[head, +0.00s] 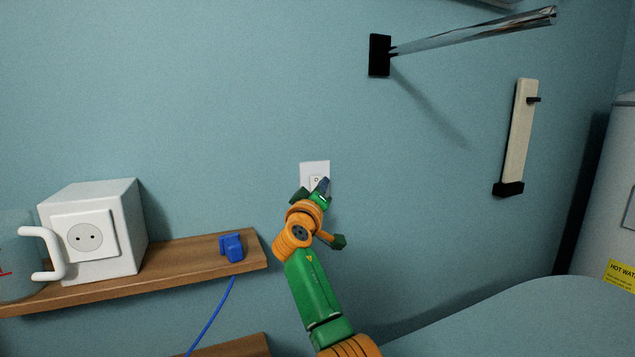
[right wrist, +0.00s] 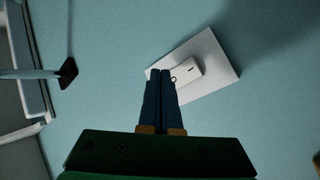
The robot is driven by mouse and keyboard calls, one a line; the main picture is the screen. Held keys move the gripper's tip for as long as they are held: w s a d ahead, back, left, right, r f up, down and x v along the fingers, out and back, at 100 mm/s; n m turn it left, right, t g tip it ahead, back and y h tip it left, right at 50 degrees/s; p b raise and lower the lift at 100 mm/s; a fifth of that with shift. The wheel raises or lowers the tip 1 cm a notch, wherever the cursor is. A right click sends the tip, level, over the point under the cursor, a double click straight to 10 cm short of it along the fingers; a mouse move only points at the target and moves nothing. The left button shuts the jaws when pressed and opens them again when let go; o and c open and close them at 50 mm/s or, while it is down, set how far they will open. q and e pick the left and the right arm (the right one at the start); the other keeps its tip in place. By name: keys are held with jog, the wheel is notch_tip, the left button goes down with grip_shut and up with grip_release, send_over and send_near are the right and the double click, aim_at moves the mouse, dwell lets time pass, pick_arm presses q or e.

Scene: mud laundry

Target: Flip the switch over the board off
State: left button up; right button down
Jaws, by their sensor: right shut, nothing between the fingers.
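A white switch plate (head: 314,167) with a small white rocker (head: 316,181) is on the blue wall, in the middle of the head view. My right gripper (head: 325,184) is shut and empty, right in front of the rocker, and covers the plate's lower part. In the right wrist view the plate (right wrist: 222,62) looks tilted. Its rocker (right wrist: 188,73) carries a ring mark and a line mark. The blue fingertips (right wrist: 160,72) are beside the ring-marked end; I cannot tell whether they touch it. A rounded pale blue surface (head: 540,320), possibly the board, is at lower right. My left gripper is not in view.
A wooden shelf (head: 185,261) at left bears a white socket box (head: 128,213), a blue plug (head: 231,247) and a mug (head: 15,255). A clear rod (head: 470,33) juts from a black mount at upper right. A wooden strip (head: 519,130) hangs right. Wall around the switch is clear.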

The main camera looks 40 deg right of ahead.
jog(key=s, duration=0.1)
jog(key=s+a+b, duration=0.1)
jog(key=s, duration=0.1)
jog(key=s+b, duration=0.1)
jog(key=shift+s+a+f, duration=0.25)
jog(key=shift+s+f, duration=0.05)
jog(key=shift+s, duration=0.1)
jog(key=shift+r, duration=0.1)
